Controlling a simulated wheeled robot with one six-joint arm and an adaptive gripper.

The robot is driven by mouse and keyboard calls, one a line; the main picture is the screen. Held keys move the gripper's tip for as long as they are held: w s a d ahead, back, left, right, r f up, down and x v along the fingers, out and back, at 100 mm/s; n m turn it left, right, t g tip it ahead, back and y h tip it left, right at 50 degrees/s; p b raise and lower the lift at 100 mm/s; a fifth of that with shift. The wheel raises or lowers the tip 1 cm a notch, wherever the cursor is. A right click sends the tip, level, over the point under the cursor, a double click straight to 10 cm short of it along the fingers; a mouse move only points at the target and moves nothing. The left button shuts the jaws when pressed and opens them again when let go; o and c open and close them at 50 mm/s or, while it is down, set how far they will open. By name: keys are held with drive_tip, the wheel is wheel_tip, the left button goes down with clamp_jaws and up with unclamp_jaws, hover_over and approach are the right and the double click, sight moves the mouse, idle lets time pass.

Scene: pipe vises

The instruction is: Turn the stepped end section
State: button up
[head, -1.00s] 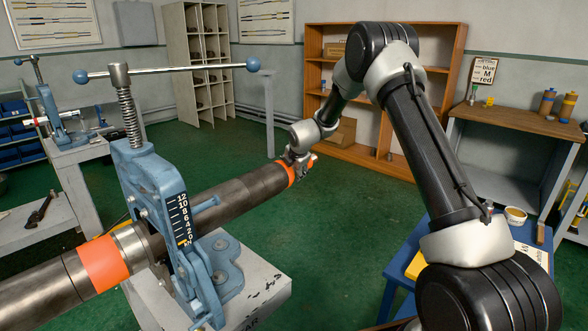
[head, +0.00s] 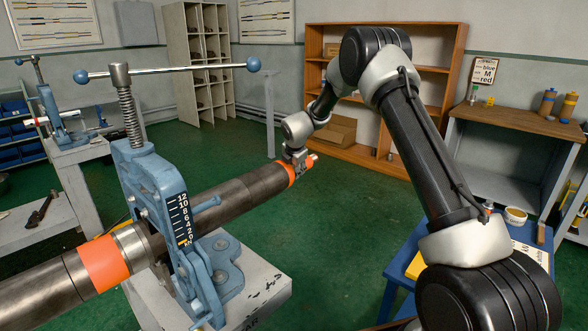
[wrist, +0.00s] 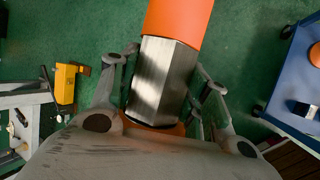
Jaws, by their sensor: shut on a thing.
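A long dark steel pipe (head: 240,196) runs through a blue pipe vise (head: 150,185) and points to the back right. Its far end carries an orange band (head: 292,174) and the stepped end section (head: 314,158), a bright tip. In the wrist view the section (wrist: 160,82) is bare metal with flat facets, below the orange band (wrist: 178,22). My gripper (head: 302,162) is shut on this end section, with one finger on each side in the wrist view (wrist: 166,65). The very end of the section is partly hidden by my gripper's body.
The vise stands on a grey bench (head: 265,285), its long handle bar (head: 170,70) reaching across above the pipe. A blue table (head: 395,290) with a cup (head: 515,215) stands at the right. Green floor (head: 340,235) is open beyond the pipe end.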

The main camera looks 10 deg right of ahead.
drive_tip(key=shift+w+a+n+g+h, duration=0.15)
drive_tip(key=shift+n+g+h, duration=0.35)
drive_tip(key=shift+g+h, duration=1.05)
drive_tip(key=shift+g+y, duration=0.25)
drive_tip(key=shift+g, duration=0.2)
drive_tip(key=o, duration=1)
drive_tip(key=v, duration=1.2)
